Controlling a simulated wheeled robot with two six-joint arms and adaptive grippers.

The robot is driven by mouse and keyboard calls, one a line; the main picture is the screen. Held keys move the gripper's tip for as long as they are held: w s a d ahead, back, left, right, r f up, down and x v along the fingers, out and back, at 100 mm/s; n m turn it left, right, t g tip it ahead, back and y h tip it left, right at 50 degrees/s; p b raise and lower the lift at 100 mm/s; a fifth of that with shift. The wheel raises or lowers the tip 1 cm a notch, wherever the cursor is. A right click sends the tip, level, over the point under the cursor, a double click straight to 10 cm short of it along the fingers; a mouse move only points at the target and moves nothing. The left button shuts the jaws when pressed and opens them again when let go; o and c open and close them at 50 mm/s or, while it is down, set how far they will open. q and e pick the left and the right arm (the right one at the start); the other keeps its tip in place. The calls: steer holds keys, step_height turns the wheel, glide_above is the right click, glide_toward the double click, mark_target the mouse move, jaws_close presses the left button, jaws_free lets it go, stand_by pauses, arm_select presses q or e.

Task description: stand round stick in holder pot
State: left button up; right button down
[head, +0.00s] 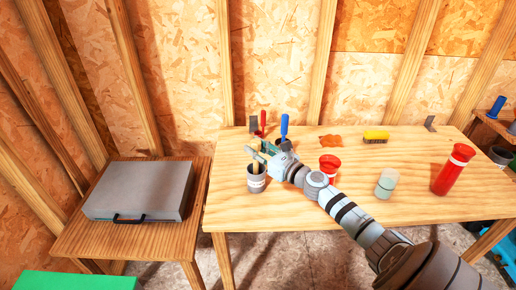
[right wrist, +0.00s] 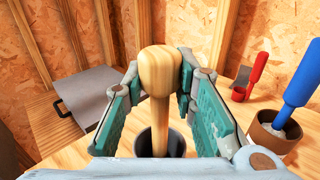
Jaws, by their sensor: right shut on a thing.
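The round stick (right wrist: 160,85) is pale wood with a thick rounded top, and it stands nearly upright in the right wrist view. My right gripper (right wrist: 160,88) is shut on it, one teal finger on each side. The holder pot (head: 256,182) is a grey cup near the left front corner of the workbench, just below my right gripper (head: 262,155) in the head view. In the wrist view the stick's lower part runs down to the dark pot (right wrist: 148,142) and appears inside its rim; its bottom end is hidden. My left gripper is not in view.
A blue-handled tool (right wrist: 300,82) stands in a brown pot behind, beside a red-handled tool (right wrist: 257,70). On the workbench (head: 330,215) are a red object (head: 329,163), a clear jar (head: 386,184), a red flask (head: 452,170) and a yellow brush (head: 376,136). A grey case (head: 140,190) lies left.

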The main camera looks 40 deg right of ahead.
steer(key=c, duration=1.2)
jaws_free()
steer(key=shift+s+r, duration=0.1)
steer(key=shift+s, duration=0.05)
step_height(320, 180, up, 10)
